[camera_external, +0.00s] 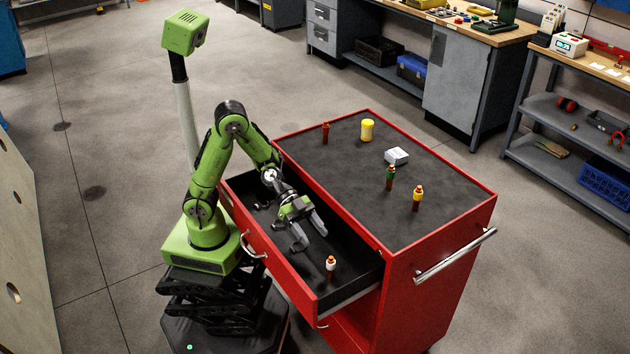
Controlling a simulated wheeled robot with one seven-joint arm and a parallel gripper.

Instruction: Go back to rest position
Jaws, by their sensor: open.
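My gripper (309,239) is open, with its two dark grey fingers spread apart and nothing between them. It hangs over the open top drawer (350,282) of a red tool cart (430,285). My green arm is bent, with its elbow raised above the drawer's left end. A small bottle with a white and orange top (331,264) stands upright in the drawer, to the lower right of my gripper and apart from it.
On the cart's dark top stand a red-brown bottle (325,133), a yellow container (367,130), a white box (396,156), a green-topped bottle (390,178) and a yellow-topped bottle (417,198). A silver handle (455,256) juts out right.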

